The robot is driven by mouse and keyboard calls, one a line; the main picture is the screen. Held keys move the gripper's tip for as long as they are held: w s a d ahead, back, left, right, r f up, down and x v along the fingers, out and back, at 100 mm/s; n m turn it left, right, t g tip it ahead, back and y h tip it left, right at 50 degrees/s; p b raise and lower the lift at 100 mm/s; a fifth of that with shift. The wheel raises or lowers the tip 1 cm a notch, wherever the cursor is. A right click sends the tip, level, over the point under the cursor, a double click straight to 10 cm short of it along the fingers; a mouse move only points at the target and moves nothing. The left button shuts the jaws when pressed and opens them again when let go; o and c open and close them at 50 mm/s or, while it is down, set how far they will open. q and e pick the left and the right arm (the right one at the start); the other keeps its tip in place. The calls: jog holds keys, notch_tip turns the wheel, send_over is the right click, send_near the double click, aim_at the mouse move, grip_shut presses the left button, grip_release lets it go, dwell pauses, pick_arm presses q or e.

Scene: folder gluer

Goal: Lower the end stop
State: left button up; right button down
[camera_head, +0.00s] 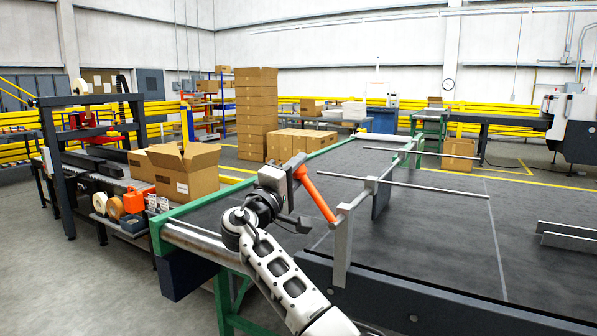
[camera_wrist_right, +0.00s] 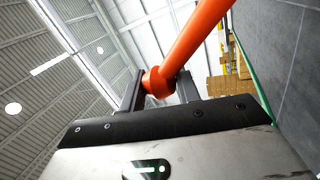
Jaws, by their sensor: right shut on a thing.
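An orange lever (camera_head: 318,198) slants from upper left down to a grey metal rail (camera_head: 358,198) above the dark conveyor bed (camera_head: 420,235). My right gripper (camera_head: 300,172) is at the lever's upper end. In the right wrist view the orange lever (camera_wrist_right: 190,45) passes between the two dark fingers of my right gripper (camera_wrist_right: 158,85), which is shut on it. A grey upright plate (camera_head: 342,250) hangs at the rail's near end. A dark plate (camera_head: 381,199) stands farther along the rail. I cannot tell which plate is the end stop. My left gripper is out of view.
Thin metal rods (camera_head: 410,186) reach right from the rail over the bed. A green frame (camera_head: 195,205) edges the bed at left. Stacked boxes (camera_head: 256,115) stand behind.

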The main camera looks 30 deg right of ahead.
jog(key=shift+f, duration=0.35)
jog(key=c, duration=1.1)
grip_release()
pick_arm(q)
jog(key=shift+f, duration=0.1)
pick_arm(e)
jog(key=shift+o, duration=0.4)
jog(key=shift+r, duration=0.2)
pick_arm(q)
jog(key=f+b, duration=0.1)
jog(key=b, duration=0.2)
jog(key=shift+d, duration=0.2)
pick_arm(e)
jog(key=v, duration=1.6)
